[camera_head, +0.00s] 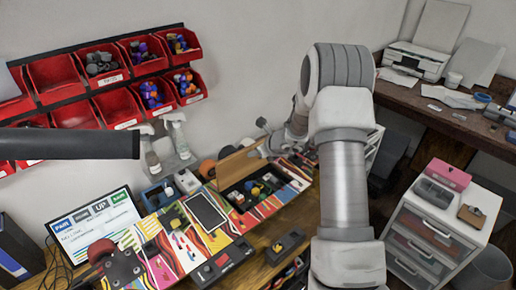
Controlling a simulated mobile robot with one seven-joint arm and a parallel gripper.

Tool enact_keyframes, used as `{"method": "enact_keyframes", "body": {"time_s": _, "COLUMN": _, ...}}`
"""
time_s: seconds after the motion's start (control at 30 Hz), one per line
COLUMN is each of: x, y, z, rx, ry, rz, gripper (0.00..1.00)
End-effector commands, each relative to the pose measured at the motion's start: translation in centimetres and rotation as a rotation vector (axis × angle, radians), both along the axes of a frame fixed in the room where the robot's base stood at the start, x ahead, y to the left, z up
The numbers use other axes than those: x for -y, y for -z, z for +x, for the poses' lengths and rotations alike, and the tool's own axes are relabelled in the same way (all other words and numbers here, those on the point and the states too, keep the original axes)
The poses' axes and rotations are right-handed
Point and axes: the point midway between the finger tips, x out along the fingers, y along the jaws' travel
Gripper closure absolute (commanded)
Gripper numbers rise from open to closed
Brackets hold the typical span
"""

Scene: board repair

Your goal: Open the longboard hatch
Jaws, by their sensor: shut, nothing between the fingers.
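The longboard (170,243) with its colourful striped deck lies across the wooden workbench, from lower left toward the centre. In its deck is a dark rectangular compartment (236,207) with green, black and yellow parts visible inside. The hatch lid (236,164), a brown panel, stands raised along the far side of this opening, tilted up and away from it. My gripper (264,151) is shut and empty beside the right end of the lid. It is small in view, so I cannot tell whether it touches the lid.
A dark flat device (205,211) lies on the board left of the opening. Spray bottles (176,135) stand behind, below red wall bins (108,65). A monitor (92,226) stands at left, a drawer unit (437,235) at right. A dark bar (70,145) crosses the left foreground.

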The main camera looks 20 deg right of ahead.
Motion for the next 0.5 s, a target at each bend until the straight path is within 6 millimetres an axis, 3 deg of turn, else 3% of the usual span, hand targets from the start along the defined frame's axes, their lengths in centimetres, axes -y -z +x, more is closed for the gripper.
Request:
{"method": "enact_keyframes", "body": {"time_s": 0.03, "x": -0.3, "y": -0.8, "z": 0.4, "rx": -0.021, "ry": -0.003, "rz": -0.009, "gripper": 1.0}}
{"method": "enact_keyframes", "body": {"time_s": 0.5, "x": -1.5, "y": -1.1, "z": 3.5, "rx": -0.052, "ry": -0.001, "rz": -0.019, "gripper": 1.0}}
